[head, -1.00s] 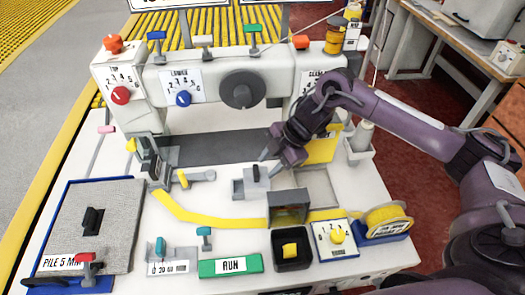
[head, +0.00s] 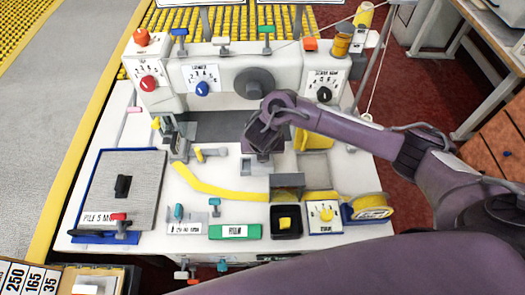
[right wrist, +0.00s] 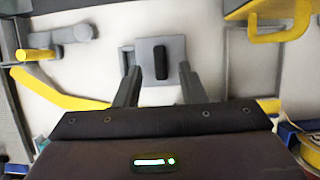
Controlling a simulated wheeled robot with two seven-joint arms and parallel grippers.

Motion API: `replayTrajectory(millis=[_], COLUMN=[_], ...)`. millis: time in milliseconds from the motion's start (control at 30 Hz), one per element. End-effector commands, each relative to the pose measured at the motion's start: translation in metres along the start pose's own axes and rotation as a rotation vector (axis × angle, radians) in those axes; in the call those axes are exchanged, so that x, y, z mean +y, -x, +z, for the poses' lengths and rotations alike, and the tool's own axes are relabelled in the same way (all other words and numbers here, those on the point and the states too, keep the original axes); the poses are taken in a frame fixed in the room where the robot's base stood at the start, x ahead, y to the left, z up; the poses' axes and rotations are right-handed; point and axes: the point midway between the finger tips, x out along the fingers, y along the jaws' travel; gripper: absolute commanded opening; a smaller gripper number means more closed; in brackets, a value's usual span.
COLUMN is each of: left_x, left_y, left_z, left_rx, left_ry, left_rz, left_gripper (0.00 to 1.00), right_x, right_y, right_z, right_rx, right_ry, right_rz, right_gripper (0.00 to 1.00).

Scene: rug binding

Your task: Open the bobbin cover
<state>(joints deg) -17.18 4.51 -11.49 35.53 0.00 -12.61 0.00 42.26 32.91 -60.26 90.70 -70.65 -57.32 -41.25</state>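A small grey plate with an upright black knob, which looks like the bobbin cover (right wrist: 178,45), lies flat on the white machine bed. In the head view only part of this cover (head: 246,165) shows beside my right gripper (head: 264,153). In the right wrist view my right gripper (right wrist: 158,70) is open, with one finger on each side of the black knob (right wrist: 161,60). There are gaps between the knob and both fingers, and nothing is gripped. How high the fingertips are above the plate is hard to tell. My left gripper is not in view.
A yellow guard (head: 308,140) with a handle stands just right of the gripper. A grey hinged box (head: 287,183) and a yellow binding strip (head: 220,188) lie in front. The head panel with its large dark knob (head: 253,83) is behind.

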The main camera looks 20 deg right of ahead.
Motion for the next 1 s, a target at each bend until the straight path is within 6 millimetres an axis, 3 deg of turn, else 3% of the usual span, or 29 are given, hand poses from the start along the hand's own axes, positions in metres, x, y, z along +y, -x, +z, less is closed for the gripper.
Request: replayTrajectory(millis=[200, 533, 800, 1000], left_x=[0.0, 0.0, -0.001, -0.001], left_y=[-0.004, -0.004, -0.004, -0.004], left_z=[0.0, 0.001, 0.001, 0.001], left_rx=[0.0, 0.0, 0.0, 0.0], left_ry=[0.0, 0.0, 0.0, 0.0], left_rz=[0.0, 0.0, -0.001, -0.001], left_gripper=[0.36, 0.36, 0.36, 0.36], right_x=[0.0, 0.0, 0.0, 0.0], right_y=[-0.025, -0.029, -0.028, -0.028], right_z=[0.0, 0.001, 0.001, 0.001], right_rx=[0.0, -0.001, -0.001, -0.001], right_ry=[-0.002, -0.002, -0.002, -0.002], right_rz=[-0.001, 0.001, 0.001, 0.001], right_gripper=[0.36, 0.36, 0.01, 0.0])
